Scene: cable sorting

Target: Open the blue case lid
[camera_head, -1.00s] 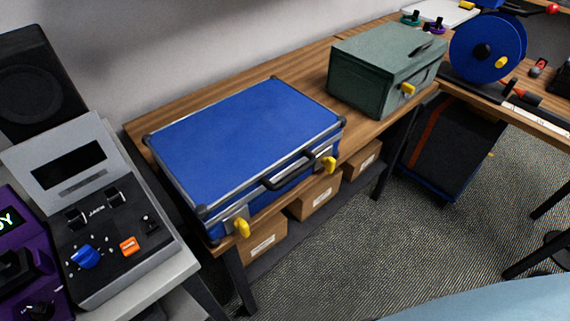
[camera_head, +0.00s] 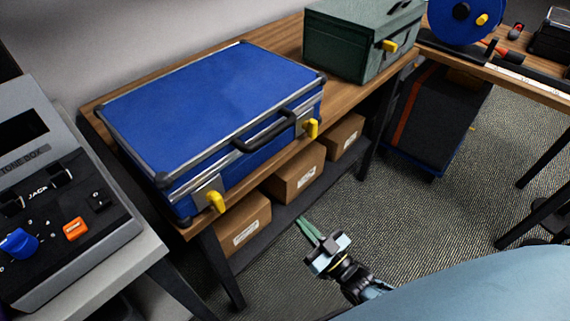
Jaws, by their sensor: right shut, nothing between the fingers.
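The blue case (camera_head: 215,105) lies flat on the wooden table with its lid down. Its black handle (camera_head: 265,135) is on the front side, between two yellow latches, one at the left (camera_head: 216,202) and one at the right (camera_head: 312,128). My right gripper (camera_head: 308,228) is at the lower middle, in front of and below the table edge, apart from the case. Its green fingers are together with nothing between them. My left gripper is not in view.
A green case (camera_head: 350,48) stands on the wooden table (camera_head: 285,48) right of the blue one. Cardboard boxes (camera_head: 296,176) sit on the shelf below. A grey control box (camera_head: 75,215) stands at the left. The carpet in front is clear around my right gripper.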

